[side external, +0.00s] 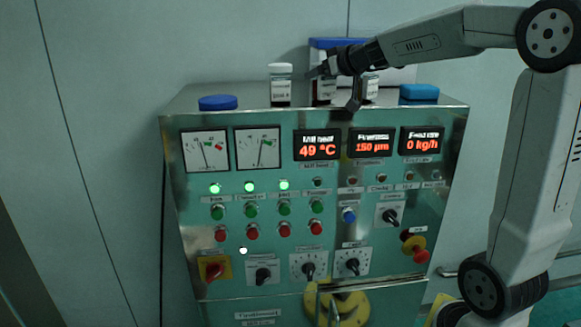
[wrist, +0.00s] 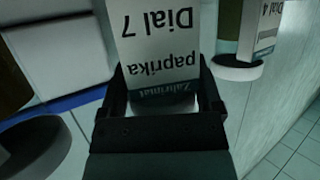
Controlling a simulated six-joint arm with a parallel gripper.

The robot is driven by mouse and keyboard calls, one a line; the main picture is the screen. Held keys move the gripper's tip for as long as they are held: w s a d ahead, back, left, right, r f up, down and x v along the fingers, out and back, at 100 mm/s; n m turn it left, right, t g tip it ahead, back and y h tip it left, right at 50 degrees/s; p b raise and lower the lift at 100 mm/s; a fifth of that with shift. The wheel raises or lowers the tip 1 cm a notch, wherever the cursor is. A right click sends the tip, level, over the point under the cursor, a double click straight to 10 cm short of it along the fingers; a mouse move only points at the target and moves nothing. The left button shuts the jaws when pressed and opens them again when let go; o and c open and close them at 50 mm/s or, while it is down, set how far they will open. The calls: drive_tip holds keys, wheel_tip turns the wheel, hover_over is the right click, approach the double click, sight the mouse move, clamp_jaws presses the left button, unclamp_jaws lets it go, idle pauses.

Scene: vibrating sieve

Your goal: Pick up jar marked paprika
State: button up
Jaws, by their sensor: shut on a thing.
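The jar marked paprika (wrist: 160,50) fills the top middle of the wrist view; its white label reads "paprika" and "Dial 7" upside down. My gripper (wrist: 161,82) is shut on this jar, one finger on each side. In the side view, my gripper (side external: 338,87) is at the top of the steel cabinet, with a dark red jar (side external: 322,94) between its fingers. The fingers partly hide that jar, and I cannot tell whether its base touches the cabinet top.
A white-capped jar (side external: 281,88) stands to the left and another jar (side external: 370,88) close on the right. A blue lid (side external: 217,102) lies at the left and a blue block (side external: 419,91) at the right. A blue-topped box (side external: 335,43) is behind. The cabinet front (side external: 180,220) carries dials and buttons.

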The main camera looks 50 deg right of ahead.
drive_tip(key=shift+r, duration=0.15)
wheel_tip(320, 180, up, 28)
drive_tip(key=shift+f, duration=0.25)
idle(1.3)
drive_tip(key=shift+r, duration=0.1)
idle(0.7)
